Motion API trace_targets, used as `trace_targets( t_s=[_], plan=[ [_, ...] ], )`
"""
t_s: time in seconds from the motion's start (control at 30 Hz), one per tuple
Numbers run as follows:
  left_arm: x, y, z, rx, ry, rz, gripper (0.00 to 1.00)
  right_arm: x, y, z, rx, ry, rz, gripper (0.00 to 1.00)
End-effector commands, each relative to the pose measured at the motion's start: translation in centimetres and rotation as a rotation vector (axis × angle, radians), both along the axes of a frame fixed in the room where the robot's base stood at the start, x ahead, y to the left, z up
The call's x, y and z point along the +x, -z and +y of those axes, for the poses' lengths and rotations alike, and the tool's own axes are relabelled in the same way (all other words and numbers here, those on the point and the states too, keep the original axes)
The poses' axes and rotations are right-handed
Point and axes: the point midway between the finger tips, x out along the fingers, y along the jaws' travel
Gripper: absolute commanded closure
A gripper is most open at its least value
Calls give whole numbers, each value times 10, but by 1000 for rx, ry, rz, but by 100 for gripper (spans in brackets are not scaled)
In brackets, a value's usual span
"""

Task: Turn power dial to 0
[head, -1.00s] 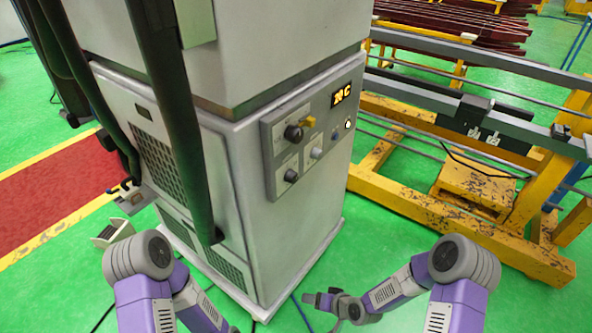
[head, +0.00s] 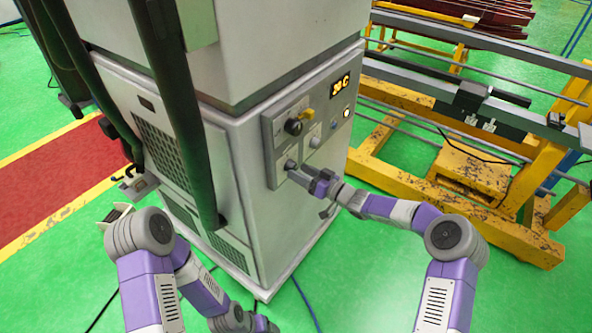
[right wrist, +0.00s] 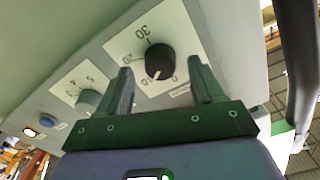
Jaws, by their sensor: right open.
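In the head view this lower-left dial (head: 290,163) is on the cabinet's side panel. My right gripper (right wrist: 163,80) is open, one finger on each side of the dial, with gaps to it. It also shows in the head view (head: 298,170). My left gripper (head: 262,324) is low at the bottom edge; its fingers are unclear.
A yellow rack (head: 470,168) stands to the right. Green floor lies between.

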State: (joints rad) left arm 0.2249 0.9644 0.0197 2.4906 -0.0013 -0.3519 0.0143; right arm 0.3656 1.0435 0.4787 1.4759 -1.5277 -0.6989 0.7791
Motion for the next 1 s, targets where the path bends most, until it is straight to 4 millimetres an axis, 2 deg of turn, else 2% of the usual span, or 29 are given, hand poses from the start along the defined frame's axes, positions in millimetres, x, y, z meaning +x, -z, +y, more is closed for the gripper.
trace_targets(
  t_s=[0.2, 0.5, 0.57, 0.87, 1.0],
  plan=[
    [0, 2, 0, 0, 0, 0, 32, 13, 0, 19, 0, -1, -1, 33],
    [0, 2, 0, 0, 0, 0, 32, 15, 0, 21, -1, 1, 1, 33],
    [0, 2, 0, 0, 0, 0, 32, 15, 0, 20, -1, 1, 1, 41],
    [0, 2, 0, 0, 0, 0, 32, 15, 0, 20, -1, 1, 1, 87],
    [0, 2, 0, 0, 0, 0, 32, 15, 0, 20, -3, 1, -2, 89]
  ],
)
